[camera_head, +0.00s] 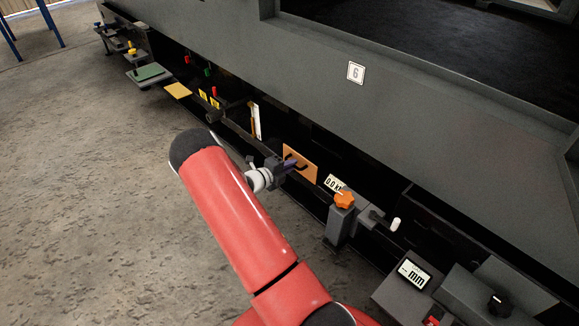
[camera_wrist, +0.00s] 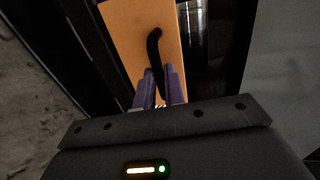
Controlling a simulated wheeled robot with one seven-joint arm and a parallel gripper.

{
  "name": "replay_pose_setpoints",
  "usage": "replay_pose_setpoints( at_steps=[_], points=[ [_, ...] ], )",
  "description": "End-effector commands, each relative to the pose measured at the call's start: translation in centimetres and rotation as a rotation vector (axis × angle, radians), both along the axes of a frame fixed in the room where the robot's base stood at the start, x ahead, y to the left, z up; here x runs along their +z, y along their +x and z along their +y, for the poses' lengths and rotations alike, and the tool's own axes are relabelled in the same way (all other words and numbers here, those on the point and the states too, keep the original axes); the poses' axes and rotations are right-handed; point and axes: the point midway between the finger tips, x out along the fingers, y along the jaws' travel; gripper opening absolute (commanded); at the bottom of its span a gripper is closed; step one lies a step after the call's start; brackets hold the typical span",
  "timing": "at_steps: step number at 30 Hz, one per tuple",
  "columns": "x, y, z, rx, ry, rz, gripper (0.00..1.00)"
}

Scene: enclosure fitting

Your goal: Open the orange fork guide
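The orange fork guide shows as a flat orange panel (camera_head: 303,171) on the dark lower rail of the enclosure. It fills the upper middle of the wrist view (camera_wrist: 125,40). A curved black handle (camera_wrist: 154,45) stands out from its face. My gripper (camera_wrist: 161,72) is at the panel, with its two purple fingers close together on either side of the handle's lower part. They appear shut on it, with only about the handle's width between them. In the head view, my gripper (camera_head: 290,166) hides part of the panel and handle.
Right of the panel stand a clamp with an orange knob (camera_head: 344,199), a crank with a white grip (camera_head: 394,224) and a gauge marked mm (camera_head: 409,274). A yellow plate (camera_head: 178,90) and a green pad (camera_head: 146,72) lie farther left. The concrete floor (camera_head: 90,200) at left is clear.

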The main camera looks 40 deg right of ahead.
Motion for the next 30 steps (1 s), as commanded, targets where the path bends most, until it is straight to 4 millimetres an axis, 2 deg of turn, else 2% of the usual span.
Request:
replay_pose_setpoints(
  at_steps=[3, 17, 25, 30],
  points=[
    [0.0, 0.0, 0.0, 0.0, 0.0, 0.0, 0.0],
    [-0.3, 0.0, 0.3, 0.001, -0.026, -0.001, 0.0],
    [-1.4, -0.2, 1.3, 0.004, -0.171, -0.01, 0.0],
    [-2.2, -1.1, 2.2, 0.001, -0.279, -0.02, 0.0]
  ],
)
